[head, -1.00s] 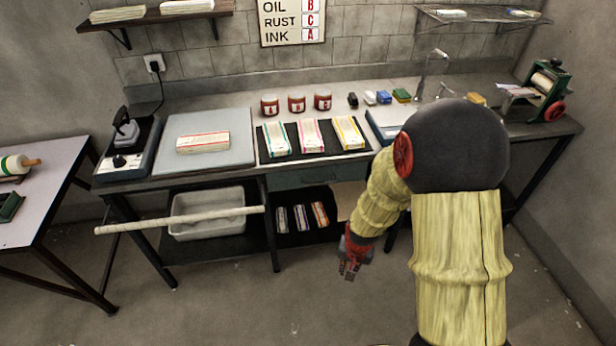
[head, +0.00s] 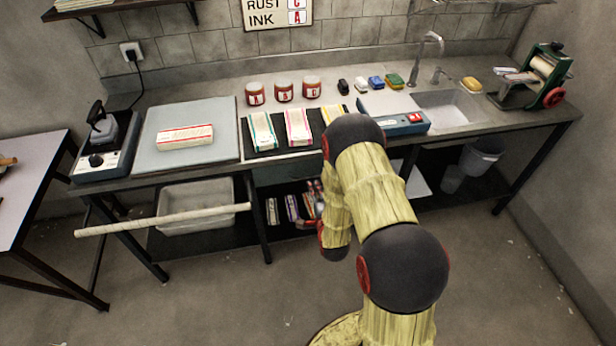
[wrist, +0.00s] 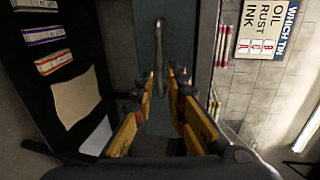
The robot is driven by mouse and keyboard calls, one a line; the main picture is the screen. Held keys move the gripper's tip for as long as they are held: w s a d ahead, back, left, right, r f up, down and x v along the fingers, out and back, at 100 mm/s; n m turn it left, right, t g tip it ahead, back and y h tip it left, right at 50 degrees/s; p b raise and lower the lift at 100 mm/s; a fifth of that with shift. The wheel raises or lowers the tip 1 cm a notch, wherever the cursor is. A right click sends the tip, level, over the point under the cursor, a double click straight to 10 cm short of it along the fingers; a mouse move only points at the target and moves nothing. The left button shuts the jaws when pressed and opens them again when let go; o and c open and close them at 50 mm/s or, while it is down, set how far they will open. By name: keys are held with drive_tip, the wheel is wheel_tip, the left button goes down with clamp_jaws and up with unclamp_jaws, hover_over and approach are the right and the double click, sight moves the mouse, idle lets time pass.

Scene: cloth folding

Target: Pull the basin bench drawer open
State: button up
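The basin bench drawer (head: 281,174) has a grey-green front under the worktop, partly hidden behind my arm in the head view. In the wrist view, turned sideways, the drawer front (wrist: 148,20) fills the middle and looks closed. Its long bar handle (wrist: 159,45) runs up the picture. My gripper (wrist: 158,90) is open, its yellow fingers spread on either side of the handle's line. The handle's near end shows between the fingertips; I cannot tell whether they touch it. In the head view my gripper is mostly hidden by my arm.
A pale rod (head: 165,220) sticks out across the bench's left front, before a grey bin (head: 195,196). Folded cloths (head: 298,128) lie on the worktop. The floor in front is clear.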

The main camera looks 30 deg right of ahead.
sight(310, 177)
drive_tip(key=b+x, duration=0.1)
drive_tip(key=x, duration=0.6)
drive_tip(key=shift+w+d+f+b, duration=0.1)
drive_tip(key=shift+w+b, duration=0.15)
drive_tip(key=shift+b, duration=0.15)
clamp_jaws()
drive_tip(key=shift+s, duration=0.15)
idle(0.4)
